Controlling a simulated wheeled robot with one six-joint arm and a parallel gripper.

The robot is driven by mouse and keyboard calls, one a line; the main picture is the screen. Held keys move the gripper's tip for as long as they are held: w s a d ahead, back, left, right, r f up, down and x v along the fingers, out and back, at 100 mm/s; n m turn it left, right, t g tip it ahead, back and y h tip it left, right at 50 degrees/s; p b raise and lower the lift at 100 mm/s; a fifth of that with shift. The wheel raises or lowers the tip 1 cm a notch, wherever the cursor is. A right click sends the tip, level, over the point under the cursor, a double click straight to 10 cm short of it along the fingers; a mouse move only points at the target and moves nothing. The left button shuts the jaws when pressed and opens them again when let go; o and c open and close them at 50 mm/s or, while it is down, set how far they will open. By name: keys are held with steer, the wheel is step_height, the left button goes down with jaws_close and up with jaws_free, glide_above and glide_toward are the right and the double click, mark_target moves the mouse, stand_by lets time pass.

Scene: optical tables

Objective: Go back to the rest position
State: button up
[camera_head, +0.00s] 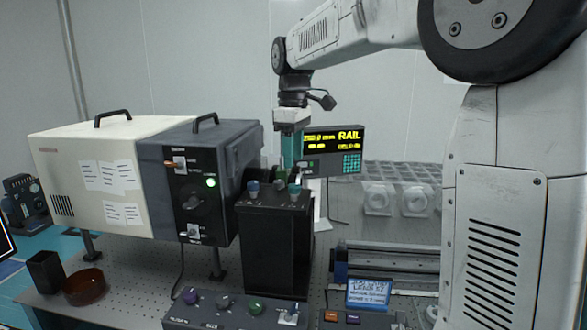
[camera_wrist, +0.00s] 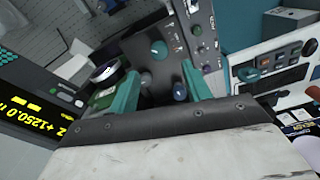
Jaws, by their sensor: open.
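My gripper (camera_head: 291,150) points down above the black box (camera_head: 272,240) in the middle of the table, near its knobs. In the wrist view my gripper's teal fingers (camera_wrist: 160,92) are spread apart, with knobs of the panel (camera_wrist: 150,85) showing between them. I see nothing held between the fingers. Whether the fingertips touch the box top or the knobs, I cannot tell.
A cream and dark grey housing (camera_head: 95,155) with switches and a green light stands at the left. A display reading RAIL (camera_head: 335,150) is behind the gripper. A knob panel (camera_head: 235,308), small blue screen (camera_head: 368,294) and red-brown dish (camera_head: 84,288) are in front.

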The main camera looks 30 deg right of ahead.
steer(key=shift+r, duration=0.4)
steer(key=shift+f+m, duration=0.1)
steer(key=shift+m, duration=0.3)
steer(key=s+f+m, duration=0.2)
steer(key=f, duration=0.1)
steer(key=shift+s+a+f, duration=0.2)
steer(key=shift+s+f, duration=0.1)
steer(key=s+a+f+m, duration=0.1)
steer(key=s+f+m, duration=0.1)
steer(key=s, duration=0.7)
steer(key=s+a+f+m+t, duration=0.1)
steer(key=s+f, duration=0.3)
steer(key=s, duration=0.6)
steer(key=s+a+f+m, duration=0.2)
steer(key=s+f, duration=0.1)
steer(key=s, duration=0.7)
steer(key=shift+s+a+f+m, duration=0.2)
steer(key=shift+a+f+m, duration=0.05)
steer(key=shift+a+m, duration=0.05)
